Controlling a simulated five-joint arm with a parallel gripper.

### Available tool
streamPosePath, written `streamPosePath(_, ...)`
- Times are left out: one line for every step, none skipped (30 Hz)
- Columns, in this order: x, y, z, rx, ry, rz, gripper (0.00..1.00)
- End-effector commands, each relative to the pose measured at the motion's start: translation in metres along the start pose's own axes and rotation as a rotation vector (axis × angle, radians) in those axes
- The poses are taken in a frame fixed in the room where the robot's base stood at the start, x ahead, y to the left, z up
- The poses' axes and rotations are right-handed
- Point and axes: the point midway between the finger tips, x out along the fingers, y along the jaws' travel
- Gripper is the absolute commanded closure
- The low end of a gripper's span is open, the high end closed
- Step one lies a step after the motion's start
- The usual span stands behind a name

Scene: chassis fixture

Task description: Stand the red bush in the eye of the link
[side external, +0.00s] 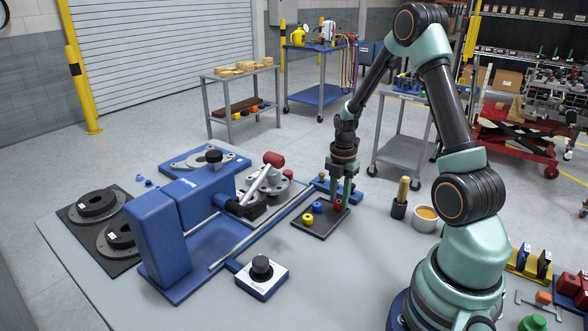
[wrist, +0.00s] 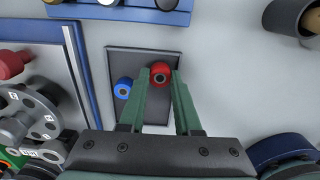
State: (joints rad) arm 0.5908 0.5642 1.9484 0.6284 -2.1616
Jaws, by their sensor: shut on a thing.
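The red bush (side external: 338,204) is between the fingertips of my gripper (side external: 342,198), which is shut on it. In the wrist view the red bush (wrist: 160,74) shows its dark centre hole, with the green fingers (wrist: 161,80) on either side. It is at the dark tray, and I cannot tell whether it still touches the tray floor. The link is not clearly identifiable; grey metal parts (side external: 266,184) with round holes sit on the blue fixture left of my gripper, also at the left of the wrist view (wrist: 42,115).
The dark tray (side external: 322,225) also holds a blue bush (side external: 317,207) and a yellow bush (side external: 308,219). A red-knobbed lever (side external: 273,160) rises from the blue fixture (side external: 160,240).

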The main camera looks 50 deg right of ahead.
Motion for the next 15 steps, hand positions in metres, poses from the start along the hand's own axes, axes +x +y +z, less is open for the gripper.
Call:
streamPosePath(-0.002, 0.0, 0.0, 0.0, 0.0, 0.0, 1.0)
streamPosePath(-0.003, 0.0, 0.0, 0.0, 0.0, 0.0, 1.0)
streamPosePath(-0.005, 0.0, 0.0, 0.0, 0.0, 0.0, 1.0)
streamPosePath(-0.006, 0.0, 0.0, 0.0, 0.0, 0.001, 1.0)
streamPosePath(-0.007, 0.0, 0.0, 0.0, 0.0, 0.001, 1.0)
streamPosePath(-0.008, 0.0, 0.0, 0.0, 0.0, 0.001, 1.0)
streamPosePath(-0.009, 0.0, 0.0, 0.0, 0.0, 0.0, 1.0)
streamPosePath(-0.009, 0.0, 0.0, 0.0, 0.0, 0.0, 1.0)
streamPosePath(-0.009, 0.0, 0.0, 0.0, 0.0, 0.0, 1.0)
streamPosePath(-0.01, 0.0, 0.0, 0.0, 0.0, 0.0, 1.0)
streamPosePath(-0.01, 0.0, 0.0, 0.0, 0.0, 0.0, 1.0)
streamPosePath(-0.011, 0.0, 0.0, 0.0, 0.0, 0.0, 1.0)
streamPosePath(-0.012, 0.0, 0.0, 0.0, 0.0, 0.0, 1.0)
streamPosePath(-0.014, 0.0, 0.0, 0.0, 0.0, 0.001, 1.0)
streamPosePath(-0.016, 0.0, 0.0, 0.0, -0.001, 0.001, 1.0)
